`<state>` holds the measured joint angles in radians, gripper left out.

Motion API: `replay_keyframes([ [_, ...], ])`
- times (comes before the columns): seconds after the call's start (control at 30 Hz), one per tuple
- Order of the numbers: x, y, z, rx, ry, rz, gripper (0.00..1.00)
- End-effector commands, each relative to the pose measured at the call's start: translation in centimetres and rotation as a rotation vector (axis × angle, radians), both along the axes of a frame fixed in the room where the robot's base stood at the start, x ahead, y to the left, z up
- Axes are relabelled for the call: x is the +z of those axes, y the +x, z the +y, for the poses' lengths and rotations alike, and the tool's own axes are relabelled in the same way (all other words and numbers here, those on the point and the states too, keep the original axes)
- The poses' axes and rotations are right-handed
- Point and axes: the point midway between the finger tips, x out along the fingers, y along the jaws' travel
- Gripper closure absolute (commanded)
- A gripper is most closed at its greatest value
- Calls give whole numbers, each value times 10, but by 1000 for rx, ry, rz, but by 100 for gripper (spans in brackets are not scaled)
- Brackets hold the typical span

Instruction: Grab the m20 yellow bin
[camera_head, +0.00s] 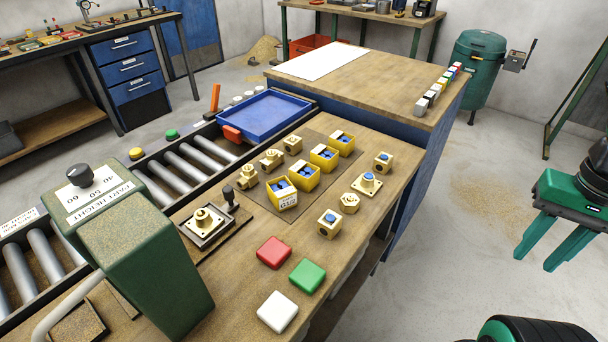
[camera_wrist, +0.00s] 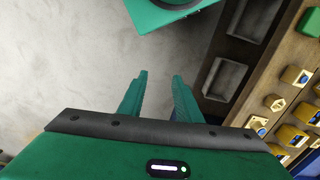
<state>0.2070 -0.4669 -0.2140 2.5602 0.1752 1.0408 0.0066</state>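Several small yellow bins with blue contents stand in a row on the workbench in the head view: the nearest (camera_head: 283,195), one behind it (camera_head: 304,178), a third (camera_head: 323,157) and the farthest (camera_head: 342,141). The nearest has a white label that seems to read G1/2. The other labels are hidden or too small, so I cannot tell which bin is m20. Yellow bins also show at the lower right of the wrist view (camera_wrist: 290,136). My gripper (camera_head: 541,257) is green, open and empty, off to the right of the bench over the floor. Its fingers show apart in the wrist view (camera_wrist: 159,78).
Brass fittings (camera_head: 369,184) stand beside the bins. Red (camera_head: 273,252), green (camera_head: 307,275) and white (camera_head: 277,311) blocks lie at the front edge. A green machine (camera_head: 150,260) stands left, and a blue tray (camera_head: 263,115) sits behind.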

Motion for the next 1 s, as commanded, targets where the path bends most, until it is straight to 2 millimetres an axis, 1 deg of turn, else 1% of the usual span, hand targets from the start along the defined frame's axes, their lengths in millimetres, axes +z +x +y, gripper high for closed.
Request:
replay_keyframes([
  [0.03,0,0,0,0,0,0,64],
  [0.07,0,0,0,2,0,0,57],
  [0.1,3,-7,0,10,0,-10,47],
  [0.17,2,-5,2,38,-2,-23,45],
  [0.27,-6,19,8,152,-3,-54,45],
  [0.37,-21,60,22,342,1,-119,45],
  [0.4,-28,79,32,433,7,-153,45],
  [0.43,-34,94,41,504,14,-183,45],
  [0.47,-39,109,51,574,22,-215,45],
  [0.5,-46,127,65,661,33,-259,45],
  [0.57,-56,153,90,788,55,-330,45],
  [0.6,-62,169,107,864,70,-379,45],
  [0.67,-69,190,135,971,95,-459,45],
  [0.7,-73,203,154,1035,113,-515,45],
  [0.77,-78,221,184,1118,139,-603,45],
  [0.8,-81,231,204,1168,154,-664,45],
  [0.9,-83,254,248,1255,187,-817,45],
  [1.0,-81,270,284,1299,209,-951,45],
])
